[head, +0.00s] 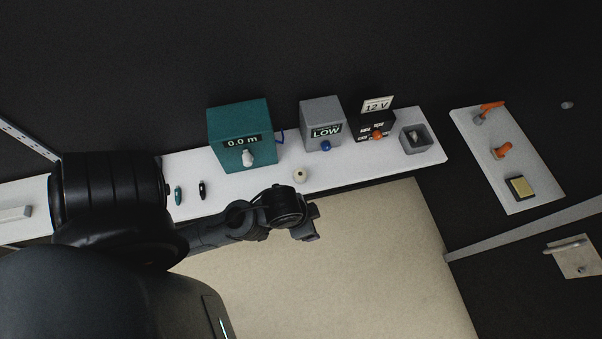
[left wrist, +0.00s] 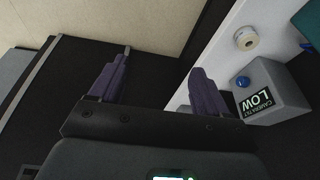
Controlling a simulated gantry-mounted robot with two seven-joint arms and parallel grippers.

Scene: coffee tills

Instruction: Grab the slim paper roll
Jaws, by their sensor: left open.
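A small cream paper roll (head: 300,174) with a dark centre hole stands near the front edge of a white shelf, in front of a grey box marked LOW. It also shows at the upper right of the left wrist view (left wrist: 246,40). My left gripper (head: 308,225) is in front of the shelf, just below and right of the roll in the head view, apart from it. In the left wrist view its purple fingers (left wrist: 162,78) are spread with nothing between them. My right gripper is in neither view.
A separate white panel (head: 515,175) with orange parts is at right.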

